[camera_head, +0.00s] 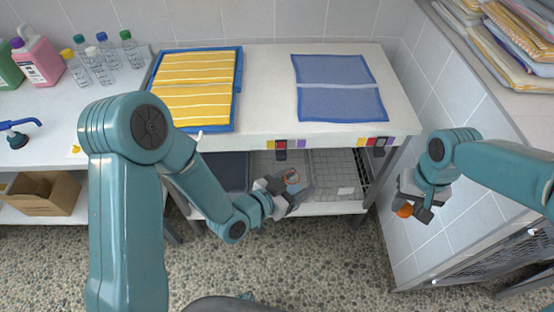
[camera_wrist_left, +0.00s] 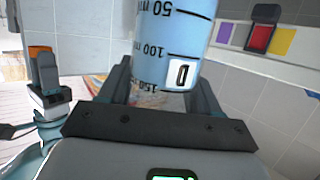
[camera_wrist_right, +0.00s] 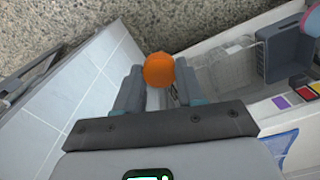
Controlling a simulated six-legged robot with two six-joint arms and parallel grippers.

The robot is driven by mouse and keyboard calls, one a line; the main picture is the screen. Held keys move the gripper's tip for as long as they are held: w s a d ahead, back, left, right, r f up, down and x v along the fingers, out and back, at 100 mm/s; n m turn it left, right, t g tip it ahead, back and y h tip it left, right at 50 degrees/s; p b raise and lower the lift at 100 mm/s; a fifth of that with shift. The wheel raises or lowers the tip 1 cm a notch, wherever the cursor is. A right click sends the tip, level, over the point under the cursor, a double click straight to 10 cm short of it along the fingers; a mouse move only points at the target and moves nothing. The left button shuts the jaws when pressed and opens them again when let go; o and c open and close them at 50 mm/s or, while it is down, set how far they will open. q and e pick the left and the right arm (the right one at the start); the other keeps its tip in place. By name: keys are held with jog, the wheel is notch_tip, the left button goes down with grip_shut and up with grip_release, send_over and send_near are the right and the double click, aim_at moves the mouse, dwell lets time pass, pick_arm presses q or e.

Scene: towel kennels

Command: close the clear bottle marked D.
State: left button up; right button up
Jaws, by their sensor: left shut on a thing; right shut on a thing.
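The clear bottle marked D (camera_wrist_left: 165,30) is between the fingers of my left gripper (camera_wrist_left: 160,95). It has a bluish tint, a black D on a white label and volume marks that read upside down in the left wrist view; its mouth is not visible there. In the head view my left gripper (camera_head: 286,193) is in front of the low shelf, and the bottle is small and hard to make out. My right gripper (camera_wrist_right: 160,85) is shut on an orange cap (camera_wrist_right: 158,70). In the head view this cap (camera_head: 404,211) is to the right of the bottle, well apart from it.
A white table holds a yellow striped towel (camera_head: 195,88) on a blue tray and a blue towel (camera_head: 338,88). Wire baskets (camera_head: 335,172) stand on the shelf below. Several capped bottles (camera_head: 100,62) are at the left. A tiled wall (camera_head: 440,235) is close to my right gripper.

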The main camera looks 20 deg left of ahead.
pick_arm(q)
jog(key=shift+s+d+f+m+g+h, duration=0.25)
jog(key=shift+s+d+f+m+h, duration=0.05)
jog(key=shift+d, duration=0.3)
jog(key=shift+s+d+f+m+g+h, duration=0.25)
jog(key=shift+d+f+m+h, duration=0.05)
jog(key=shift+d, duration=0.25)
pick_arm(e)
jog(key=shift+s+d, duration=0.1)
jog(key=shift+s, duration=0.05)
jog(key=r+n, duration=0.1)
jog(key=w+a+r+n, duration=0.1)
jog(key=r, duration=0.1)
jog(key=shift+w+a, duration=0.1)
jog(key=shift+a, duration=0.1)
jog(key=s+a+r+n, duration=0.1)
jog(key=a+r+n, duration=0.2)
jog(key=a, duration=0.9)
jog(key=a+r+n, duration=0.3)
jog(key=a+r, duration=0.1)
jog(key=a, duration=0.7)
jog(key=shift+s+a, duration=0.35)
jog(key=shift+r, duration=0.1)
